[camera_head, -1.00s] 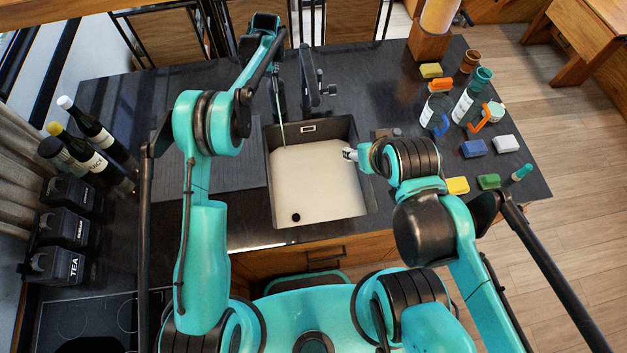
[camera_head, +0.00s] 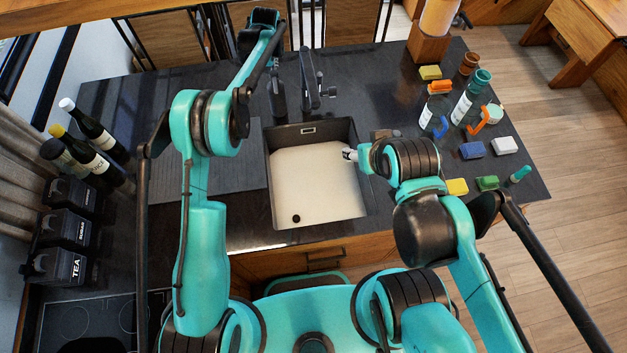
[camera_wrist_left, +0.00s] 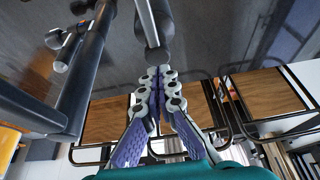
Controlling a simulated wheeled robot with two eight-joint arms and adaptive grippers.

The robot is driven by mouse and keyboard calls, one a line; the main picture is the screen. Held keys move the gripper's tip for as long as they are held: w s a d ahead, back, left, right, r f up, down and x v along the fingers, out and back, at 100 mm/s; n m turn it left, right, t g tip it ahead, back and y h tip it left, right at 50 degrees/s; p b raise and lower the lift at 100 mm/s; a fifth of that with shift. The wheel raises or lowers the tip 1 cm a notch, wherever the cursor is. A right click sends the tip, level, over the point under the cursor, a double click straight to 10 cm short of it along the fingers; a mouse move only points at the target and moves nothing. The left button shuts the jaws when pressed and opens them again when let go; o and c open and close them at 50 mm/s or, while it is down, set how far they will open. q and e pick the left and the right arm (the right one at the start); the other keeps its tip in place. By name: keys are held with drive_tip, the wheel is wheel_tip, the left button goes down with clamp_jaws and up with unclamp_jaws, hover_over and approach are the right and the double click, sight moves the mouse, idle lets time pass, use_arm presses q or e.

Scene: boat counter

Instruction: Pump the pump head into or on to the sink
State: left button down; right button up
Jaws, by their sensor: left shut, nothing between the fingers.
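The dark pump bottle (camera_head: 278,98) stands upright on the counter behind the sink (camera_head: 318,185), left of the tap. Its dark pump head (camera_wrist_left: 153,48) shows in the left wrist view, just beyond my left fingertips. My left gripper (camera_wrist_left: 160,76) is shut and empty, with its fingertips close to the pump head; I cannot tell whether they touch. In the head view my left arm reaches over the bottle from the left. My right gripper (camera_head: 350,154) is over the sink's right edge, too small to read its fingers. The sink has a pale bottom and no stream shows above it.
The black tap (camera_head: 311,82) stands close to the right of the pump bottle. Sponges, cups and bottles (camera_head: 466,108) crowd the right counter. Wine bottles (camera_head: 97,130) and dark canisters (camera_head: 62,228) line the left. The counter left of the sink is mostly clear.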

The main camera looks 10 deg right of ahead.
sight(274, 72)
use_arm(q)
drive_tip(key=shift+f, duration=0.15)
idle(0.5)
drive_tip(key=shift+f+b, duration=1.25)
drive_tip(key=shift+f, duration=0.15)
drive_tip(key=shift+r, duration=0.1)
drive_tip(key=shift+r+p, duration=0.7)
drive_tip(key=shift+r, duration=0.75)
wheel_tip(274, 72, up, 6)
drive_tip(key=shift+p, duration=1.2)
